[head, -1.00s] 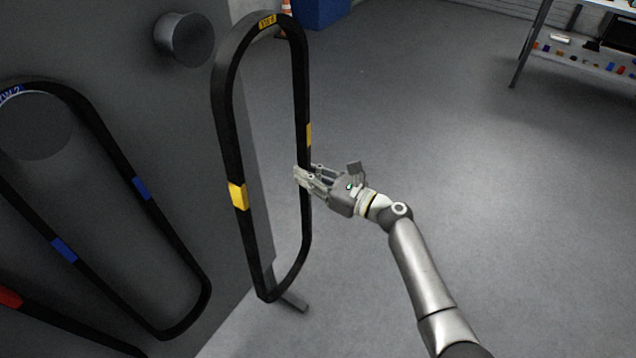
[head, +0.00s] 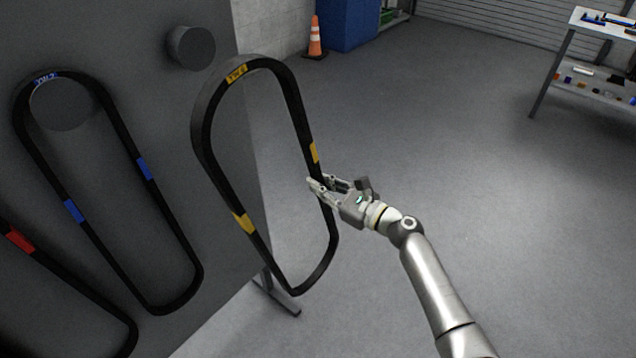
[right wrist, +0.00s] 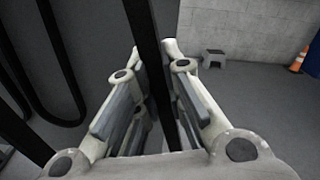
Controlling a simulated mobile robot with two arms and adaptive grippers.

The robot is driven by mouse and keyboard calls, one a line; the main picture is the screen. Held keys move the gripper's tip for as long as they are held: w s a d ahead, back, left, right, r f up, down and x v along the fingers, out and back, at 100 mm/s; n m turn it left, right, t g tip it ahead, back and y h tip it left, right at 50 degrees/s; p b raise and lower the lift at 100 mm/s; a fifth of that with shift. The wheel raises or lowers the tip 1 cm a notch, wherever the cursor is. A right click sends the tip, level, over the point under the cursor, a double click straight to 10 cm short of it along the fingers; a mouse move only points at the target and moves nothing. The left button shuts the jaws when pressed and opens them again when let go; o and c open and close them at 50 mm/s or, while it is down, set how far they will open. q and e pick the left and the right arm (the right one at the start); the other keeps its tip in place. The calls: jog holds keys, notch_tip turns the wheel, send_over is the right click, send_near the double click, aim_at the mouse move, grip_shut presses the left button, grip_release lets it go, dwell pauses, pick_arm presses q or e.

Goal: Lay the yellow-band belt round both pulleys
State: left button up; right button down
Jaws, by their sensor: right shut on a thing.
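The yellow-band belt (head: 290,100) is a long black loop with yellow bands and a yellow label at its top. My right gripper (head: 318,187) is shut on its right strand, just below a yellow band. The belt hangs tilted in front of the grey panel, off the round peg (head: 192,47). In the right wrist view the strand (right wrist: 146,50) runs between the fingers of my right gripper (right wrist: 155,50). No pulleys that I can make out are in view. My left gripper is not in view.
A blue-band belt (head: 107,130) hangs on a peg of the grey panel (head: 120,30), with a red-band belt (head: 60,275) at lower left. A panel foot (head: 278,296) stands on the floor. An orange cone (head: 315,40) and shelf (head: 590,90) are far off.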

aim_at(320, 170)
jog(key=s+r+n+p, duration=0.1)
jog(key=r, duration=0.1)
jog(key=s+d+r+n, duration=0.1)
jog(key=r+n, duration=0.1)
jog(key=s+d+r+n+p, duration=0.1)
jog(key=r+n, duration=0.1)
jog(key=shift+s+d+p, duration=0.25)
jog(key=shift+s+p, duration=0.05)
jog(key=shift+s, duration=0.05)
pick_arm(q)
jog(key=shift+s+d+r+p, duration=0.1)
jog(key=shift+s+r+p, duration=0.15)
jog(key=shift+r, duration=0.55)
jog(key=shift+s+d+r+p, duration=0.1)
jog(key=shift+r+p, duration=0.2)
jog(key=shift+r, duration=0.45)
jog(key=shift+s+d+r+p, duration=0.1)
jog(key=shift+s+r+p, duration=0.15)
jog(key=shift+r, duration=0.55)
pick_arm(e)
jog(key=s+a+r+n, duration=0.1)
jog(key=s+r+n, duration=0.4)
jog(key=n, duration=0.2)
jog(key=shift+s+a+r, duration=0.15)
jog(key=shift+a+r, duration=0.15)
jog(key=shift+r, duration=0.1)
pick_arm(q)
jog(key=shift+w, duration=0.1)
